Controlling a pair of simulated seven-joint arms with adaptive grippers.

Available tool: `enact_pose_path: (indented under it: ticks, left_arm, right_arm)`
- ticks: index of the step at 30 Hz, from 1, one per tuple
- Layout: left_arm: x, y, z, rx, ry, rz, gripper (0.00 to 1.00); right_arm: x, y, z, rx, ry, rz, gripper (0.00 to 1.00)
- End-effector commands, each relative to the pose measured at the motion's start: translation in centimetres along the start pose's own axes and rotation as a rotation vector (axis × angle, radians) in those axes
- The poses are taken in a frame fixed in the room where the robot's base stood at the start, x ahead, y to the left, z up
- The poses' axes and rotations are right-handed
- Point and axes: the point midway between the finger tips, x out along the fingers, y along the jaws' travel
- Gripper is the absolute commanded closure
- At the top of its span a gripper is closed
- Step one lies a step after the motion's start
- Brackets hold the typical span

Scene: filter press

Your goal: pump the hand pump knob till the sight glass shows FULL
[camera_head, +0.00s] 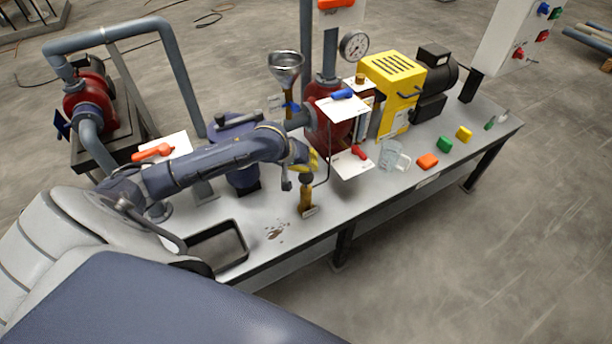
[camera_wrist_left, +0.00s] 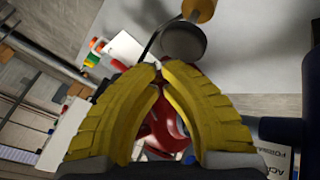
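My left gripper (camera_head: 303,157) has yellow fingers and hangs over the bench, just above a short brass-coloured post (camera_head: 306,196) with a dark top. In the left wrist view the finger tips (camera_wrist_left: 161,72) are together, with a gap lower down between the bowed fingers. I see nothing clearly held between them. A dark round cap (camera_wrist_left: 184,41) with a yellow-orange cylinder (camera_wrist_left: 199,9) lies beyond the tips, apparently the same post. A thin dark rod runs beside it. I cannot make out a sight glass or its reading. My right gripper is out of view.
A red vessel (camera_head: 335,115) with white plates stands behind the gripper. A yellow housing (camera_head: 393,85) and black motor (camera_head: 433,85) are to the right. A clear jug (camera_head: 389,156) and coloured blocks lie on the bench. A dark open tray (camera_head: 244,241) is at the near edge.

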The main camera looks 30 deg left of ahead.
Motion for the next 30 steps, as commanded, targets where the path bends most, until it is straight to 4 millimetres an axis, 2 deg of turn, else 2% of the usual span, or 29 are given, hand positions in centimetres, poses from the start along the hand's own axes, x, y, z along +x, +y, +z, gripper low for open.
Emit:
enact_pose_path:
  ticks: [30]
  left_arm:
    - [0.84,-0.44,0.48,0.000,-0.001,0.000,1.00]
  right_arm:
    - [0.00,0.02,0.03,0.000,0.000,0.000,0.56]
